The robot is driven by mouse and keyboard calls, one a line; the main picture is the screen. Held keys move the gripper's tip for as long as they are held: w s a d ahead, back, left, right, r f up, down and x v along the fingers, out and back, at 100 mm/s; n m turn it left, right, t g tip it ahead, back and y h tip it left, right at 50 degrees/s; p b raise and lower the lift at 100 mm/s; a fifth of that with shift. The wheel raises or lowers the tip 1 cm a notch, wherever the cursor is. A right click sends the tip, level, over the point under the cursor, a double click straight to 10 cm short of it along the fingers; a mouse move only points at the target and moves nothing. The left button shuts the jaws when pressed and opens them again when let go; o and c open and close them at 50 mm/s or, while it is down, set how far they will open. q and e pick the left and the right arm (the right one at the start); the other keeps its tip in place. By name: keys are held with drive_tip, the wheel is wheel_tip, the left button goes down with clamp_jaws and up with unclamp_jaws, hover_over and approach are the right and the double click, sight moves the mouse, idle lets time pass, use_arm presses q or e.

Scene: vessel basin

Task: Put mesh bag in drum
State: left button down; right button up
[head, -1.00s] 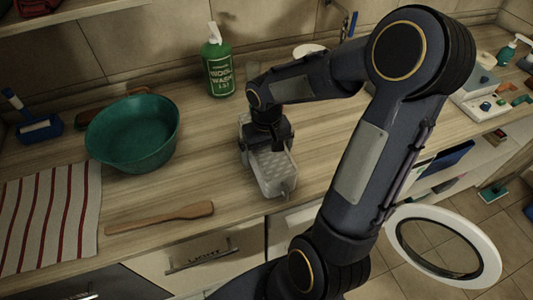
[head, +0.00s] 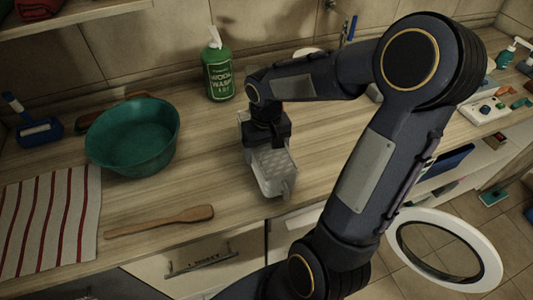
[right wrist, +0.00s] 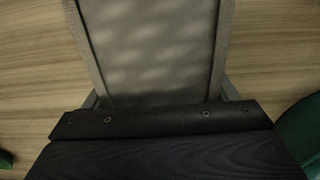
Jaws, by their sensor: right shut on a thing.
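A pale grey, open box-shaped container (head: 270,178) with a dimpled inside stands on the counter. My right gripper (head: 268,142) points down into its far end and is shut. What lies between its fingers is hidden, and I cannot make out a mesh bag apart from the container. In the right wrist view a grey panel with pale blurred spots (right wrist: 150,50) lies just beyond the gripper, between raised edges. A round white-rimmed door (head: 487,243) hangs open at the lower right; the drum itself is not in view. My left gripper is not in view.
A green basin (head: 130,140) stands left of the container, with a wooden paddle (head: 160,220) and a striped towel (head: 50,215) in front. A green wool wash bottle (head: 219,72) stands behind. My right arm crosses above the counter's right part.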

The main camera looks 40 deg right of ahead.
sight(265, 157)
drive_tip(key=s+a+r, duration=0.1)
drive_tip(key=r, duration=0.1)
drive_tip(key=s+a+r, duration=0.1)
drive_tip(key=r, duration=0.1)
drive_tip(key=s+a+r, duration=0.1)
drive_tip(key=r, duration=0.2)
drive_tip(key=shift+s+a+b, duration=0.1)
drive_tip(key=shift+s+b, duration=0.25)
drive_tip(key=shift+b, duration=0.05)
drive_tip(key=s+a+r+b, duration=0.1)
drive_tip(key=s+a+r, duration=0.3)
drive_tip(key=s, duration=0.3)
drive_tip(key=shift+a, duration=0.9)
drive_tip(key=shift+s, duration=0.1)
